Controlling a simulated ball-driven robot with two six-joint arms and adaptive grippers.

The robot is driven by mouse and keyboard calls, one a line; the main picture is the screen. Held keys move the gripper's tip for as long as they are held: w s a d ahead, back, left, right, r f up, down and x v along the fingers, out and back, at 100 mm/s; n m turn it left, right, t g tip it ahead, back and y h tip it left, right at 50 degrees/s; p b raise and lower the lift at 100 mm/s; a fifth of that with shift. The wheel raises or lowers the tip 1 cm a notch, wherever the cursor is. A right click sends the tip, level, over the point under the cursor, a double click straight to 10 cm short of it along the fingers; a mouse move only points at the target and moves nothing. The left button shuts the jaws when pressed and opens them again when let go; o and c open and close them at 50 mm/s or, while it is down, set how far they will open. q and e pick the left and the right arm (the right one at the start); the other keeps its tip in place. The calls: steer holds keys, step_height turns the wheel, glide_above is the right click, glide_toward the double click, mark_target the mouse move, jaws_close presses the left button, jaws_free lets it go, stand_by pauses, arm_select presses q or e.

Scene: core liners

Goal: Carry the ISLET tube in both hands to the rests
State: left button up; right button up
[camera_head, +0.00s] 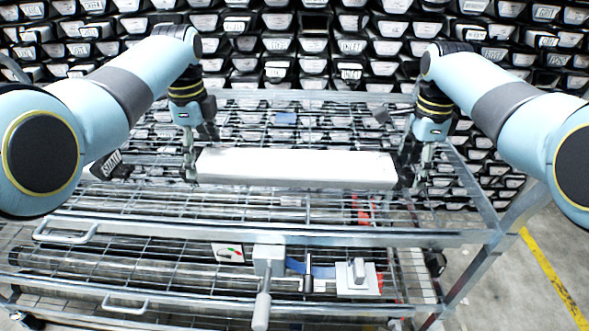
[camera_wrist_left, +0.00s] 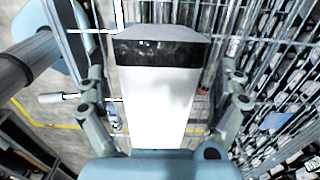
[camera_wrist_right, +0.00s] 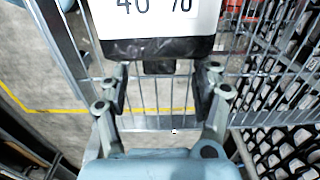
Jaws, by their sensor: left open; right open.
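A long white tube (camera_head: 295,167) with black end parts lies level across the wire rack in the head view. I cannot read the name ISLET on it. My left gripper (camera_head: 190,168) is at its left end and my right gripper (camera_head: 414,178) is at its right end. In the left wrist view, the white body and a black band (camera_wrist_left: 160,52) show between the open fingers, with space on both sides. In the right wrist view, the black end (camera_wrist_right: 157,47) and a printed "40 %" face show just beyond the open fingertips. I cannot make out the rests for certain.
A metal wire cart (camera_head: 270,238) carries the tube. A black piece with a white label (camera_head: 110,163) is at its left. Its lower level holds a white block (camera_head: 357,279) and a handled tool (camera_head: 263,290). Racks of labelled black-ended trays fill the back. Floor shows at right.

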arm_select(q)
steer(key=shift+f, duration=1.05)
arm_select(e)
steer(key=shift+f, duration=1.05)
arm_select(q)
steer(key=c, duration=1.4)
arm_select(e)
jaws_close()
arm_select(q)
steer(key=shift+c, duration=0.3)
steer(key=shift+r, duration=0.1)
arm_select(e)
steer(key=shift+r, duration=0.1)
